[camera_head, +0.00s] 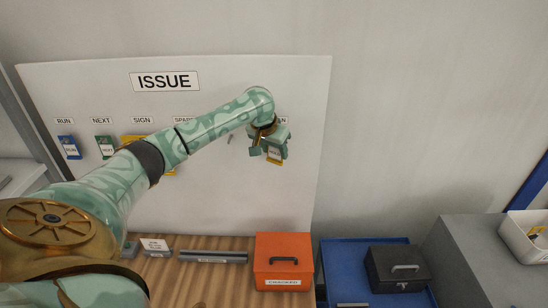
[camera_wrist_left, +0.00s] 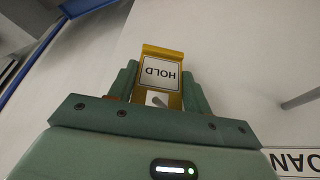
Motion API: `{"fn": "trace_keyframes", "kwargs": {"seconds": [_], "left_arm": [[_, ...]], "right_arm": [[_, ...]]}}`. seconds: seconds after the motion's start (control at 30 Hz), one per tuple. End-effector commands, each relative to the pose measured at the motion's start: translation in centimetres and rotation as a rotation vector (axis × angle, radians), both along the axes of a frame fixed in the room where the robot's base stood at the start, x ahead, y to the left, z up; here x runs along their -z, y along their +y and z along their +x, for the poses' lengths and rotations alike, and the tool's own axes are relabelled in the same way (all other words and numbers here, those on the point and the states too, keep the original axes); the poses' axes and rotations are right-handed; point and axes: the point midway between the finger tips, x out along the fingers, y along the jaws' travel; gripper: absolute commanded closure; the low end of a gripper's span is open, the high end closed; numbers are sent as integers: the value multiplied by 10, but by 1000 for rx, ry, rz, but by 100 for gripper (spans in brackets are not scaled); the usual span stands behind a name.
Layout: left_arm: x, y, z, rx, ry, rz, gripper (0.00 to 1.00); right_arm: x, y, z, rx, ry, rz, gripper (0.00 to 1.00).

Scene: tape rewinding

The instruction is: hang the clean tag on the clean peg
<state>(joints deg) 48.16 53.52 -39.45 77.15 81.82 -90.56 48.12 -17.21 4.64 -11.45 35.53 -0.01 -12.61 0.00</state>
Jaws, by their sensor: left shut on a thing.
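My left gripper (camera_head: 274,150) is shut on a yellow tag (camera_head: 274,157) in front of the white board, at its right part. In the left wrist view the tag (camera_wrist_left: 162,72) sits between the fingers (camera_wrist_left: 160,95), and its white label reads HOLD upside down. Another grey peg (camera_wrist_left: 302,99) stands bare to the right. No tag or peg reading CLEAN is legible. My right gripper is not in view.
The board (camera_head: 215,210) is headed ISSUE. A blue tag (camera_head: 69,147), a green tag (camera_head: 105,147) and a yellow one (camera_head: 132,139) hang at left. Below are an orange box (camera_head: 283,250), a blue tray (camera_head: 334,272) with a black box (camera_head: 397,280), and a white bin (camera_head: 522,240).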

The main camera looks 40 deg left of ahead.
Motion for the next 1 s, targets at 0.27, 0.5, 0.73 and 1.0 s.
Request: {"fn": "trace_keyframes", "kwargs": {"seconds": [0.27, 0.5, 0.73, 1.0], "left_arm": [[1, 9, 12, -1, 2, -3, 75], [3, 13, 15, -1, -1, -2, 76], [5, 14, 16, -1, -2, 0, 76], [5, 14, 16, -1, -3, 1, 76]], "right_arm": [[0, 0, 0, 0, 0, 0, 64], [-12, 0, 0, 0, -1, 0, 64], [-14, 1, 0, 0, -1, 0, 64], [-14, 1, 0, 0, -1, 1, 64]]}}
